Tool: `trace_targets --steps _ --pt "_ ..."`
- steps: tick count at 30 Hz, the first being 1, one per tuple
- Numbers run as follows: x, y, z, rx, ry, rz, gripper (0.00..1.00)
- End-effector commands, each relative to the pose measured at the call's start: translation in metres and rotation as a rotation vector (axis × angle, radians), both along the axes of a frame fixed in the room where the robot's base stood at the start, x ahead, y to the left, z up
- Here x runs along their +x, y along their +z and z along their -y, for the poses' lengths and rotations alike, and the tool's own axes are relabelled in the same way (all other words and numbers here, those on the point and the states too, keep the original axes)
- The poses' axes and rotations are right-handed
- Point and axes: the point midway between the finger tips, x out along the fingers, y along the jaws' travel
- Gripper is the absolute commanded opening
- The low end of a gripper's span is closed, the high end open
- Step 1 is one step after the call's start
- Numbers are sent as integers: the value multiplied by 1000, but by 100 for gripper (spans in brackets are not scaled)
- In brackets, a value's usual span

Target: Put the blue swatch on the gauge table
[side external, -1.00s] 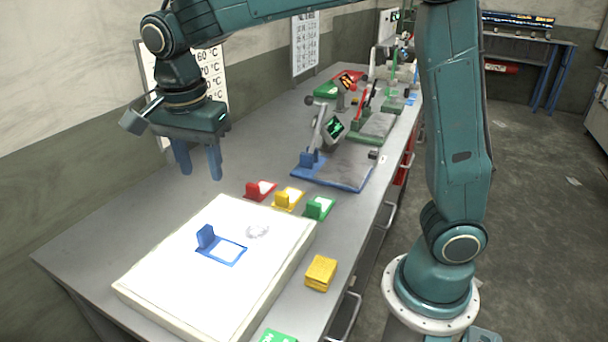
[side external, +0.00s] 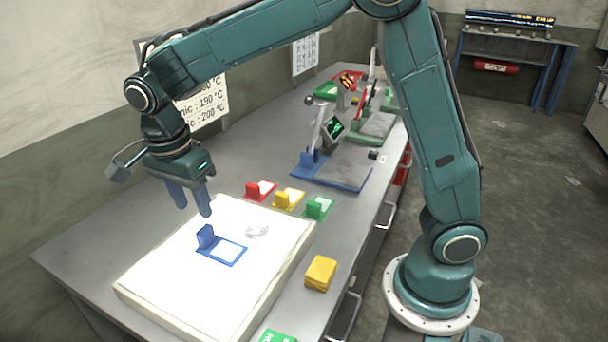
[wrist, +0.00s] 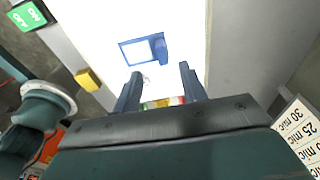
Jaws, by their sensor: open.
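The blue swatch (side external: 221,250) lies on the bright white light panel, a flat blue frame with a pale window and an upright blue tab at its left end. It also shows in the wrist view (wrist: 143,51), ahead of the fingers. My gripper (side external: 188,212) is open and empty, above the far edge of the panel and apart from the swatch. In the wrist view my gripper (wrist: 158,80) has its two fingers spread. A blue flat-bedded device (side external: 345,173) with a lever and a small green-lit display stands farther back; I cannot tell if it is the gauge table.
Red (side external: 260,190), yellow (side external: 288,199) and green (side external: 319,207) swatches lie in a row behind the light panel (side external: 170,306). A yellow block (side external: 321,272) sits to its right. Green and red devices stand farther back.

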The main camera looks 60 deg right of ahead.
Motion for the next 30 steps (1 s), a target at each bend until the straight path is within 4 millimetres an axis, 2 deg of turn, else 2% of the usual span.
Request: trace_targets --steps 6,20,30 --pt "0 -28 4 0 0 -2 42" --pt "0 -40 6 0 -1 -1 42" --pt "2 -76 15 0 0 -3 42"
